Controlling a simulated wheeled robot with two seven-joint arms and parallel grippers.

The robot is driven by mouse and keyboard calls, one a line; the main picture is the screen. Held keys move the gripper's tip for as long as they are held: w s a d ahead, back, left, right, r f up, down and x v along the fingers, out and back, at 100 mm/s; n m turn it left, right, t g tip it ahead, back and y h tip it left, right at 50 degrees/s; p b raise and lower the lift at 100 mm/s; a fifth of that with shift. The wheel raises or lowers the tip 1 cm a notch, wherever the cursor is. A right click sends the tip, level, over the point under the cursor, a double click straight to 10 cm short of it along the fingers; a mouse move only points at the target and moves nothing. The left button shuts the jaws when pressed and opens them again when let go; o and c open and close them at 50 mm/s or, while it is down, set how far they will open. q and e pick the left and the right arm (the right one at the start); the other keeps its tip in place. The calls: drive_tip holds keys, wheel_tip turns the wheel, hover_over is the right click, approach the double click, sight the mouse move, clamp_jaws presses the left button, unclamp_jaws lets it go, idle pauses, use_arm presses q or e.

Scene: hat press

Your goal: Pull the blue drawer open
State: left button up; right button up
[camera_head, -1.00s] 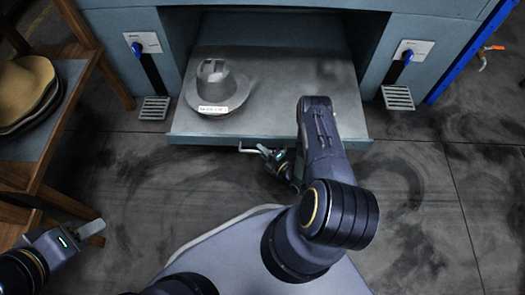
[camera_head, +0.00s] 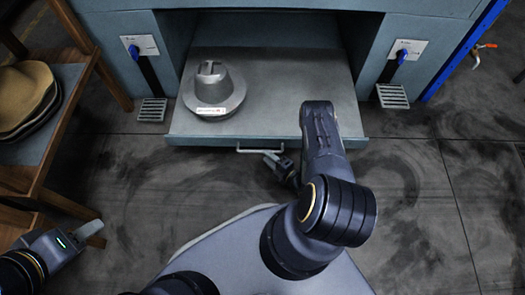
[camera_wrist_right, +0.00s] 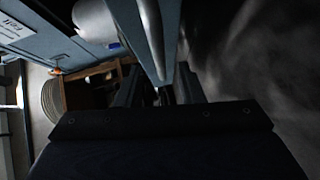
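The blue drawer (camera_head: 290,143) is a blue-grey tray with a grey top, pulled out from the press and standing open. A grey metal hat form (camera_head: 211,90) sits on its left part. The thin bar handle (camera_head: 257,150) is on its front edge.
A wooden rack (camera_head: 62,150) with stacked hats (camera_head: 25,95) stands at the left, close to my left gripper. The blue press (camera_head: 260,5) has a blue valve and a foot pedal (camera_head: 392,96) on each side. The floor at the right is clear.

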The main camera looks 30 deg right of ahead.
drive_tip(key=shift+v, duration=1.35)
